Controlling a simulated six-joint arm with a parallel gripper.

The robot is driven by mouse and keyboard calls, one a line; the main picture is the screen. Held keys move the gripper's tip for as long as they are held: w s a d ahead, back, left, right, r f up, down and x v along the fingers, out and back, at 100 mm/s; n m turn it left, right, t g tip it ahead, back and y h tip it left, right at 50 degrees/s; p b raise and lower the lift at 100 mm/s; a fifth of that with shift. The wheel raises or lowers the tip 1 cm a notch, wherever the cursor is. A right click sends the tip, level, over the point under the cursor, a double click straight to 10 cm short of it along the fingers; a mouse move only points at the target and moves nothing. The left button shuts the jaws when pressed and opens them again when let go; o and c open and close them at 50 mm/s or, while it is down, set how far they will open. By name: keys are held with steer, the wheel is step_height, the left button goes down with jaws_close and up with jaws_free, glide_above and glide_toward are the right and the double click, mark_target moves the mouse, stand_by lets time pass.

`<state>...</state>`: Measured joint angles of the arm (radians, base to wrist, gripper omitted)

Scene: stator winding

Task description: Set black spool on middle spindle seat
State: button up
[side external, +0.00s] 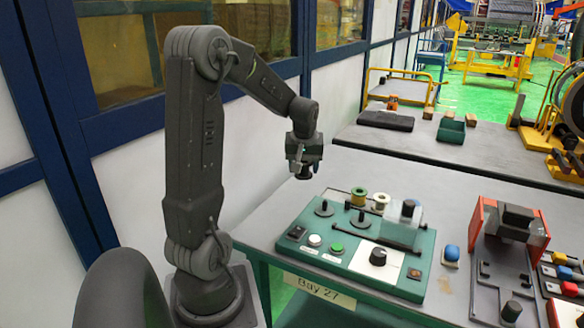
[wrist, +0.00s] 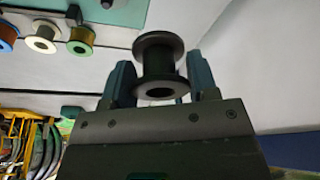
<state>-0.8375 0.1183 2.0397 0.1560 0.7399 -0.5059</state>
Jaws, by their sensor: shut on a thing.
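My gripper (side external: 304,160) is shut on a black spool (wrist: 160,65), up in the air to the left of the green panel (side external: 340,263). In the wrist view the spool sits between the two blue-grey fingers, its flanges and open bore showing. In the side view the spool (side external: 304,175) is a small dark shape under the fingers. Two dark discs with upright pegs stand empty on the panel: one at the left (side external: 324,209) and one nearer its middle (side external: 360,222). A dark upright part (side external: 408,208) stands further right, by a clear cover; I cannot tell whether it is a third seat.
A red-sided fixture (side external: 477,217) stands further right.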

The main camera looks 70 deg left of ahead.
steer(key=w+d+m, duration=0.1)
steer(key=w+d, duration=0.2)
steer(key=w, duration=0.1)
steer(key=w+d+f+m, duration=0.1)
steer(key=w+d+m, duration=0.1)
steer(key=w+d, duration=0.1)
steer(key=w+d+m+t, duration=0.1)
steer(key=w+d, duration=0.3)
steer(key=w, duration=0.2)
steer(key=shift+d+f+h, duration=0.1)
steer(key=shift+f+h, duration=0.25)
steer(key=shift+h, duration=0.05)
steer(key=shift+w+d+f, duration=0.1)
steer(key=shift+w+d, duration=0.1)
steer(key=shift+f, duration=1.95)
steer(key=shift+f, duration=0.15)
steer(key=shift+f, duration=0.7)
steer(key=shift+f, duration=0.45)
steer(key=shift+f, duration=0.35)
steer(key=shift+f, duration=0.65)
